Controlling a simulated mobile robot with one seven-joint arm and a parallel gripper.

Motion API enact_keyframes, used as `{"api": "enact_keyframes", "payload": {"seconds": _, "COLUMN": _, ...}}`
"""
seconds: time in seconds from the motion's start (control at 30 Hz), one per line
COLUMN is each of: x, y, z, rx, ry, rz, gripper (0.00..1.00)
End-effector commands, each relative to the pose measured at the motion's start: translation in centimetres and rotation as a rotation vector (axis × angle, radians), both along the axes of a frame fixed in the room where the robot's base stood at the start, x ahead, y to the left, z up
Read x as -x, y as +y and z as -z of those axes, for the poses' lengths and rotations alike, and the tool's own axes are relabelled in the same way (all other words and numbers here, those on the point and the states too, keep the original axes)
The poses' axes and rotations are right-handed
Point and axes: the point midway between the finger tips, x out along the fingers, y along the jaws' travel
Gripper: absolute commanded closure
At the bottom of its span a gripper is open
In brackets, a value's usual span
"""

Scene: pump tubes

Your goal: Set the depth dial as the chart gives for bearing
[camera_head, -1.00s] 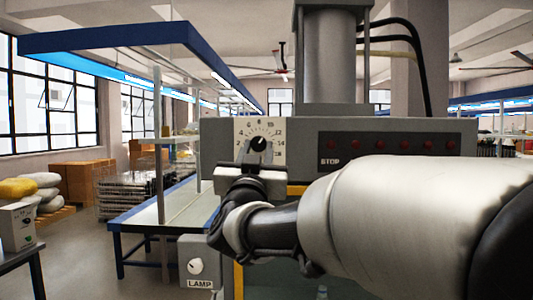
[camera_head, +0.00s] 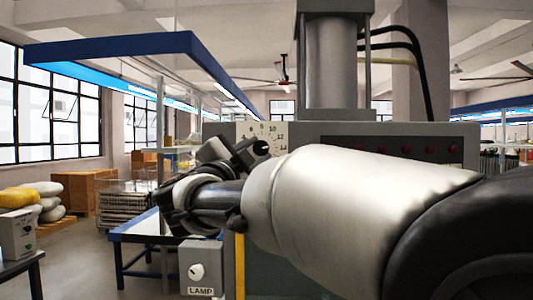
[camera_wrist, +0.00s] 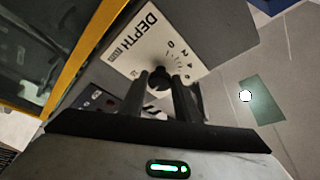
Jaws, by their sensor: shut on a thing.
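The depth dial has a dark round knob (camera_wrist: 158,80) on a cream plate (camera_wrist: 140,45) marked DEPTH, with numbers 0, 2 and 4 legible in the wrist view. My gripper (camera_wrist: 163,84) has its fingers on either side of the knob and is shut on it. In the head view, the knob (camera_head: 261,148) shows beside my tilted gripper (camera_head: 243,153), which hides the plate's lower left. There 8, 10 and 12 are legible. I cannot read the pointer's exact setting. No chart for bearing is recognisable.
The grey machine housing has a row of red lamps (camera_head: 408,150) right of the dial, partly behind my arm. A box labelled LAMP with a white knob (camera_head: 197,271) stands below my gripper. A blue-framed bench (camera_head: 150,228) is at left.

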Motion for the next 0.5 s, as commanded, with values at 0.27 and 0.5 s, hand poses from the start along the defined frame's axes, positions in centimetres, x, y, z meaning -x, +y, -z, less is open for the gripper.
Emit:
{"api": "enact_keyframes", "payload": {"seconds": 0.27, "x": -0.01, "y": 0.11, "z": -0.14, "rx": -0.121, "ry": -0.003, "rz": 0.000, "gripper": 0.93}}
{"api": "enact_keyframes", "payload": {"seconds": 0.5, "x": -0.02, "y": 0.09, "z": -0.13, "rx": -0.158, "ry": -0.005, "rz": 0.000, "gripper": 0.93}}
